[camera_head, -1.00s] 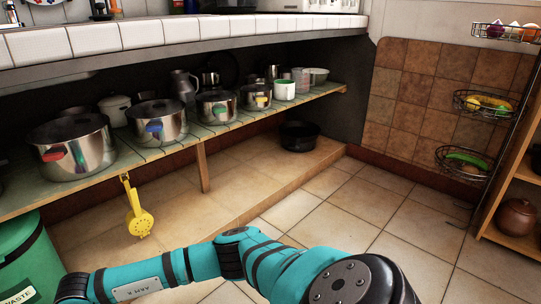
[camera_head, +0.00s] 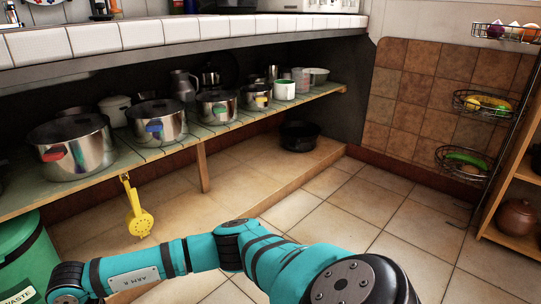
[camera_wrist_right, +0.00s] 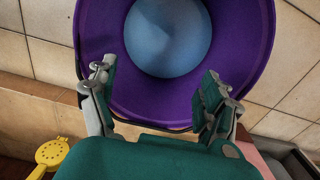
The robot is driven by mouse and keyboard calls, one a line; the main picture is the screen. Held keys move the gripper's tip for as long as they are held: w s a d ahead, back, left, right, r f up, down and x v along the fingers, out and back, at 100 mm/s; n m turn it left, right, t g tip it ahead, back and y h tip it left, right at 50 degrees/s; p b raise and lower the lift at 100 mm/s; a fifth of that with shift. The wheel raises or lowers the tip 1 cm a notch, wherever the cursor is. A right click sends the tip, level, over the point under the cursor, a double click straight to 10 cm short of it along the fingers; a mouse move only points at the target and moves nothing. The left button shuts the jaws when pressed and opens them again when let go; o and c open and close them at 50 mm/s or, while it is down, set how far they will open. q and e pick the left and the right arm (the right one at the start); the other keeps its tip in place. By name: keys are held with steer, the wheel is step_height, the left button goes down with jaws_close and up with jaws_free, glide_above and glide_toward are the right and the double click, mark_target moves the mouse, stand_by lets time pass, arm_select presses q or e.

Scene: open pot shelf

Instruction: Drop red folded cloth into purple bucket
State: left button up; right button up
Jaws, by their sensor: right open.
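The purple bucket (camera_wrist_right: 110,45) fills the top of the right wrist view, seen from above with its mouth towards the camera. A smooth round blue surface (camera_wrist_right: 168,35) shows inside it; I cannot tell whether it is the bottom or an object. My right gripper (camera_wrist_right: 157,92) is open, its two fingers apart over the near rim of the bucket, with nothing visible between them. I see no red folded cloth for certain. A pinkish patch (camera_wrist_right: 258,158) shows at the lower right, too little to identify. The head view shows neither gripper, nor the bucket.
A low shelf (camera_head: 100,172) holds several metal pots, below a white tiled counter. A yellow strainer-like tool (camera_head: 138,216) hangs from its edge and also shows in the wrist view (camera_wrist_right: 52,152). A green waste bin (camera_head: 22,250) stands at left. The tiled floor at right is clear.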

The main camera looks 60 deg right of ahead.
step_height(320, 180, up, 9)
stand_by(0.3)
stand_by(0.4)
